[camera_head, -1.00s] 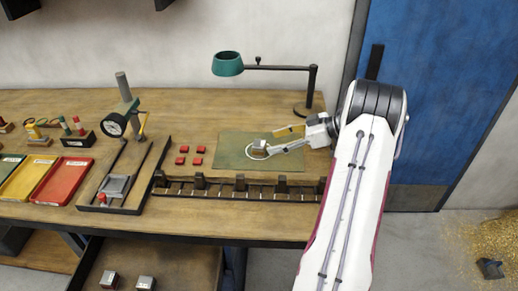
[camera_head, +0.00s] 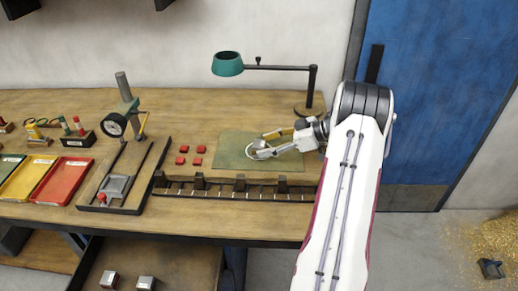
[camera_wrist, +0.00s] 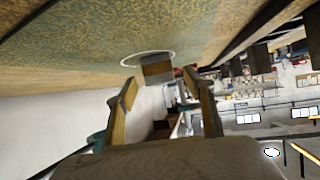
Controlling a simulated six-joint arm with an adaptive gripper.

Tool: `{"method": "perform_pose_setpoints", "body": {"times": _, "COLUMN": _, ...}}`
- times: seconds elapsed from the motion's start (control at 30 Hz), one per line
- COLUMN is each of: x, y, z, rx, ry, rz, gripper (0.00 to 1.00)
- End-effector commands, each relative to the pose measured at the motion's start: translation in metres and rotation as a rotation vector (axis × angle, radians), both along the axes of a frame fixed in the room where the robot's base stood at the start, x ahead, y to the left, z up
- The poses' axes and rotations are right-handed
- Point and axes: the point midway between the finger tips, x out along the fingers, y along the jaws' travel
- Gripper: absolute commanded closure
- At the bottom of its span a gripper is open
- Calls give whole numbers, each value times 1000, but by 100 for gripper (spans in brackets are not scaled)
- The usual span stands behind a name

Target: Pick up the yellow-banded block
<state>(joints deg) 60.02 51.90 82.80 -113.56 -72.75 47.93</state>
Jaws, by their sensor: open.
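A small metal block (camera_head: 259,145) sits at the white ring on the green mat, partly hidden by my gripper in the head view. In the wrist view the block (camera_wrist: 157,68) shows a brownish-yellow face with grey beside it, inside the ring. My gripper (camera_head: 264,142) is open and low over the mat, its fingers reaching left toward the block. In the wrist view my gripper (camera_wrist: 160,84) has its two fingertips apart, with the block just beyond the gap between them. I cannot tell whether either finger touches it.
A slotted rail (camera_head: 240,190) runs along the mat's front side. A green lamp (camera_head: 228,64) arches over behind. A dial-gauge stand (camera_head: 116,124) and colored trays (camera_head: 60,182) are further left.

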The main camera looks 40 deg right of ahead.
Motion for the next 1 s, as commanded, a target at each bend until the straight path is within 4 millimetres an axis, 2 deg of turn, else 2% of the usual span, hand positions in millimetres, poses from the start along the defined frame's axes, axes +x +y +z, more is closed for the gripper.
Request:
{"method": "perform_pose_setpoints", "body": {"times": 0.17, "x": 14, "y": 10, "z": -13, "rx": 2, "ry": 1, "rz": 1, "gripper": 47}}
{"method": "perform_pose_setpoints", "body": {"times": 0.4, "x": 27, "y": 18, "z": -21, "rx": 1, "ry": 0, "rz": 0, "gripper": 47}}
{"method": "perform_pose_setpoints", "body": {"times": 0.93, "x": 27, "y": 19, "z": -21, "rx": 0, "ry": 0, "rz": -1, "gripper": 47}}
{"method": "perform_pose_setpoints", "body": {"times": 1.0, "x": 27, "y": 18, "z": -21, "rx": 0, "ry": 0, "rz": -1, "gripper": 65}}
